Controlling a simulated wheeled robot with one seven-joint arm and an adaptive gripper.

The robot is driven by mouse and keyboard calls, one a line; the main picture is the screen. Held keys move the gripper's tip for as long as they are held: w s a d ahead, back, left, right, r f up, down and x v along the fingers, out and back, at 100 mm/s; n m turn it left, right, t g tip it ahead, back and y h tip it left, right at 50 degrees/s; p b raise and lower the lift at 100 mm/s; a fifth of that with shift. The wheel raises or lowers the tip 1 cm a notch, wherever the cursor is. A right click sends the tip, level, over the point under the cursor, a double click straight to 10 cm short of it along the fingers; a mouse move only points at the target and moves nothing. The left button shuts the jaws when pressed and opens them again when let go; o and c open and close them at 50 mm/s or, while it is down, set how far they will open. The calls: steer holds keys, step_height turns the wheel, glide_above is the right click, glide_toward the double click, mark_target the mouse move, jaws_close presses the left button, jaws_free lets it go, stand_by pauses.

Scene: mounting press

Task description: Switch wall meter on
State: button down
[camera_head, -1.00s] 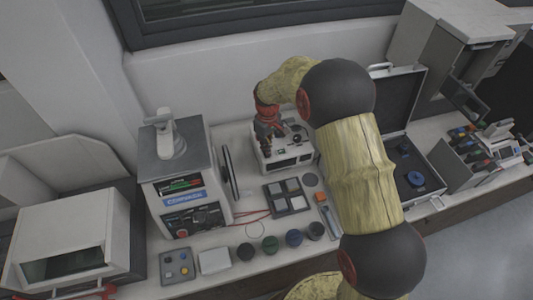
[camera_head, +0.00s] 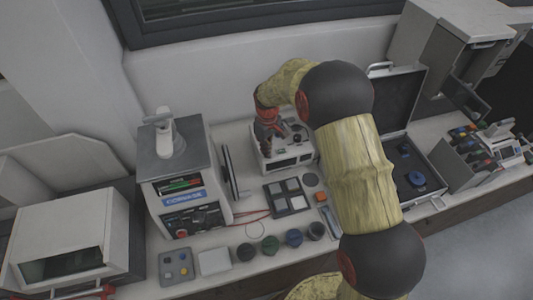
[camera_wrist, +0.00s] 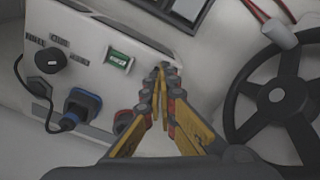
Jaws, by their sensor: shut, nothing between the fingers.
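A white box-shaped device (camera_head: 288,161) stands on the bench against the wall. I cannot tell for sure that it is the wall meter. In the wrist view its white panel (camera_wrist: 95,35) carries a black knob (camera_wrist: 50,60), a green rocker switch (camera_wrist: 119,59), a blue plug (camera_wrist: 81,104) with a cable, and a red part partly hidden by my finger. My gripper (camera_wrist: 165,76) is shut and empty, its tips close to the right of the green switch. I cannot tell whether they touch the panel.
A black handwheel (camera_wrist: 275,98) is right of my fingers. A larger grey-white machine (camera_head: 180,170) stands left of the device, with a dark disc (camera_head: 230,172) between them. A sample tray (camera_head: 287,196) and several round pots lie in front; an open case (camera_head: 405,165) is right.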

steer(key=shift+f, duration=0.5)
steer(key=shift+r, duration=0.1)
steer(key=shift+r+p, duration=1.8)
steer(key=shift+r, duration=1.65)
